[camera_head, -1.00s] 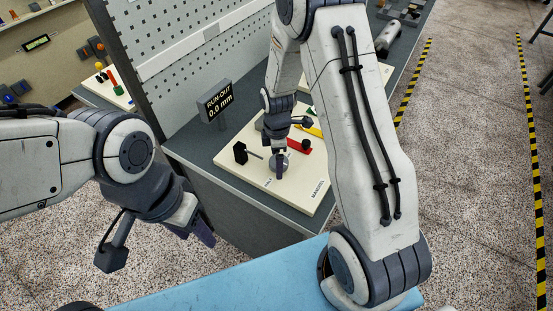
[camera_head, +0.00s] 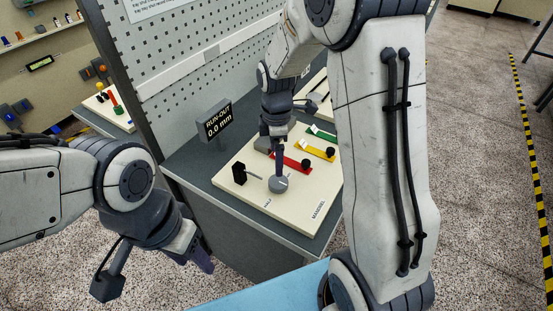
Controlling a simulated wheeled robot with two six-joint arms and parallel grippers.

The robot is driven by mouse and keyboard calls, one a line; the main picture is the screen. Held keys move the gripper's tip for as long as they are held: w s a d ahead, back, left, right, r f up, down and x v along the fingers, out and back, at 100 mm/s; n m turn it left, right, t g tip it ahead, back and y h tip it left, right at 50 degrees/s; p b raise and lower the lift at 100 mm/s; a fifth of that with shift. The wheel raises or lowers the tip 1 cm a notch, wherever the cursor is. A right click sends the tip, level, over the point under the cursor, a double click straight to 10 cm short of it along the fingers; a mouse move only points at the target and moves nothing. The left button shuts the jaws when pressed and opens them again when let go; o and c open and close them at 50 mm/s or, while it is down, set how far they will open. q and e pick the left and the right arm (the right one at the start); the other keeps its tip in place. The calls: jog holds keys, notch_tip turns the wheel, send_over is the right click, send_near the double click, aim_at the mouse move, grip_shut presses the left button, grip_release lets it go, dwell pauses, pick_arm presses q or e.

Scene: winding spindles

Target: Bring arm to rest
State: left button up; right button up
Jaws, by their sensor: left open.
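My left gripper (camera_head: 202,261) hangs low at the left, in front of the bench and away from the board. It is open with nothing seen in it. My right arm comes down from the top over the bench. Its gripper (camera_head: 279,163) points down just above or at a grey round piece (camera_head: 278,184) on the cream board (camera_head: 270,212). Its fingers are seen edge-on, so I cannot tell their opening or whether they touch the piece.
The board carries a black block (camera_head: 239,174) and red (camera_head: 291,163), yellow (camera_head: 315,150) and green (camera_head: 322,132) strips. A display (camera_head: 215,121) reading "RUN-OUT 0.0 mm" stands behind it. A pegboard (camera_head: 190,50) rises behind the bench. A blue surface (camera_head: 265,291) lies in front.

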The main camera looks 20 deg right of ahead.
dwell(0.3)
jog(key=s+a+r+m, duration=0.3)
jog(key=s+a+r, duration=0.2)
jog(key=s+a, duration=0.35)
jog(key=s+a+r+m, duration=0.1)
jog(key=s+a+m, duration=0.1)
jog(key=s, duration=0.5)
jog(key=s+a+r+m+y, duration=0.1)
jog(key=s+a+m, duration=0.2)
jog(key=s, duration=0.5)
jog(key=shift+a+r, duration=0.15)
jog(key=shift+r, duration=0.25)
jog(key=shift+s, duration=0.1)
